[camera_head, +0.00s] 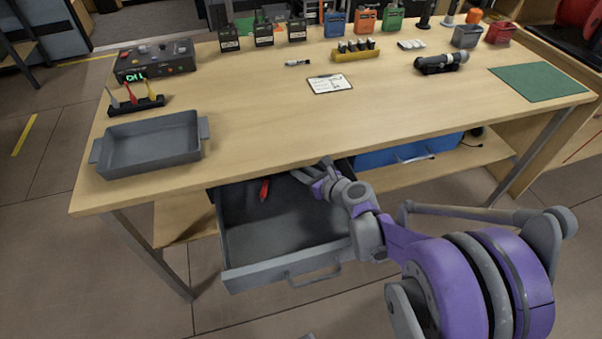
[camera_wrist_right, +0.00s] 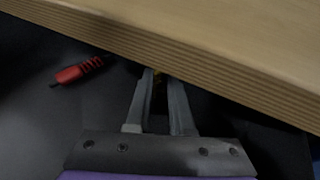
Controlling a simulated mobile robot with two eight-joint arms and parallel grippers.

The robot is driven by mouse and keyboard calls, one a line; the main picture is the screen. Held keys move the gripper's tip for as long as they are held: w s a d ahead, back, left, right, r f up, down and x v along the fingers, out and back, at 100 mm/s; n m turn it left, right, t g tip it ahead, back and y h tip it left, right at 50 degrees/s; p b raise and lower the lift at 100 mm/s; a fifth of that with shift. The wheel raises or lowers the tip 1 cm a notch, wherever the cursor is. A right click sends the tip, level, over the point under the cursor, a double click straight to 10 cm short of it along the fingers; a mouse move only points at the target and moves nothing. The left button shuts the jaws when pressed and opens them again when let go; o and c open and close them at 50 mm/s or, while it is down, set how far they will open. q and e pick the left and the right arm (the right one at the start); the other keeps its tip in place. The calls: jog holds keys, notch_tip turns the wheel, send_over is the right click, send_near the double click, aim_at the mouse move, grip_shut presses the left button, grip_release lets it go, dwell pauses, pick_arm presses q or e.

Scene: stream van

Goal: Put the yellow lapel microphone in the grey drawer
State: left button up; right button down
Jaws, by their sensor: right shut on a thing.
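The grey drawer (camera_head: 290,262) is pulled out under the table's front edge. My right gripper (camera_head: 318,173) reaches over its back right part, close under the tabletop edge. In the right wrist view, the right gripper (camera_wrist_right: 159,78) is shut on the yellow lapel microphone (camera_wrist_right: 158,73). Only a small dark-yellow bit of it shows between the fingertips; the rest is hidden by the fingers and the tabletop edge. A red lapel microphone (camera_head: 264,189) lies in the drawer, and it also shows left of the fingers in the wrist view (camera_wrist_right: 80,70).
The wooden tabletop (camera_head: 250,130) overhangs the back of the drawer, very near my right gripper. A grey tray (camera_head: 150,165) and a small rack (camera_head: 135,106) with coloured pieces stand at the left. A blue bin (camera_head: 395,153) is under the table. The drawer's front has free room.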

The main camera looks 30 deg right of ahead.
jog(key=shift+f, duration=0.15)
jog(key=c, duration=0.8)
grip_release()
jog(key=shift+r, duration=0.3)
jog(key=p+v, duration=0.1)
jog(key=v, duration=0.5)
jog(key=p+v, duration=0.2)
jog(key=v, duration=0.4)
jog(key=shift+s+f, duration=0.1)
jog(key=shift+f, duration=0.1)
